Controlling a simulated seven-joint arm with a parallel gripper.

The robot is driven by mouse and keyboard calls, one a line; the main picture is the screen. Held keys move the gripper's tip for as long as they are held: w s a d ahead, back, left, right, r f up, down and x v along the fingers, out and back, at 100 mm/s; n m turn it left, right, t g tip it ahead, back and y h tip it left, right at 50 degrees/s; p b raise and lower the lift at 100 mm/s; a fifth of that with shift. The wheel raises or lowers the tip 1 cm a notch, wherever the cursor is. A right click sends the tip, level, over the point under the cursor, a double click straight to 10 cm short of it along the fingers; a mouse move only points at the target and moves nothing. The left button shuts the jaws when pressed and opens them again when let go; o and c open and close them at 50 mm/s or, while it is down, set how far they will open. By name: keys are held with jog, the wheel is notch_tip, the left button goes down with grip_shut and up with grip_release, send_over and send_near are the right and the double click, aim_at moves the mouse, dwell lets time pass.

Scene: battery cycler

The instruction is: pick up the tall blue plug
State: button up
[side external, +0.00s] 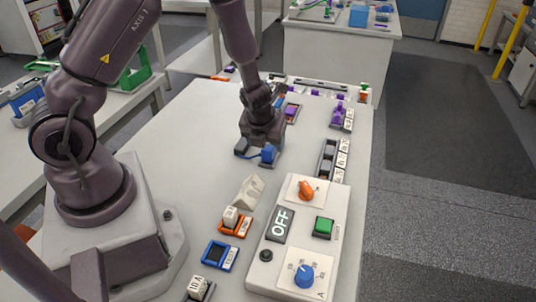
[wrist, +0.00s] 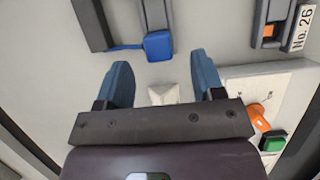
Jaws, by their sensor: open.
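A bright blue block (wrist: 158,45), which looks like the blue plug, shows in the wrist view just beyond my fingertips. A thin blue strip runs left from it, beside dark grey uprights. In the side view the blue block (side external: 268,153) is low at the right of my gripper (side external: 257,148). My gripper is near the table, with its blue-grey fingers (wrist: 163,75) spread wide and nothing between their tips. The block's height and its exact seating are hard to tell.
An off-white wedge (side external: 249,190) lies nearer the camera. Orange (side external: 236,222) and blue (side external: 220,254) holders and a control panel (side external: 280,262) with knobs stand in front. Dark slots (side external: 327,160) with labels line the right. The table (side external: 180,135) is clear on the left.

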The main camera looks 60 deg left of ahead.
aim_at(268, 147)
jog(key=shift+x, duration=2.3)
jog(key=shift+a, duration=0.1)
jog(key=shift+c, duration=0.4)
jog(key=c, duration=0.9)
